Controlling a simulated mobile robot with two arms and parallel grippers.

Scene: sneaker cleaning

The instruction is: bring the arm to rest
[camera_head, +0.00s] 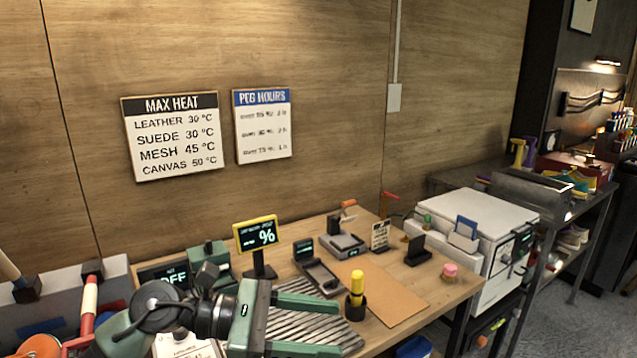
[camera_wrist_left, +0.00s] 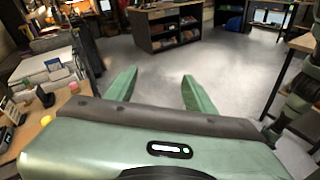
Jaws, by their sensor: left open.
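My left gripper (camera_head: 318,326) comes in at the bottom of the head view, above the near side of the wooden workbench (camera_head: 455,287). Its two green fingers are apart with nothing between them. In the left wrist view the gripper (camera_wrist_left: 157,92) also shows its fingers spread, with open grey floor beyond them. The gripper hides part of a ribbed grey mat (camera_head: 345,335) on the bench. My right gripper is not clearly seen in either view.
On the bench stand a yellow-framed percent display (camera_head: 257,234), a yellow-topped tool in a black holder (camera_head: 356,290), a brown sheet (camera_head: 385,300) and a pink-topped jar (camera_head: 449,271). A white boxy machine (camera_head: 490,225) stands at the right. Wall signs (camera_head: 172,137) hang behind.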

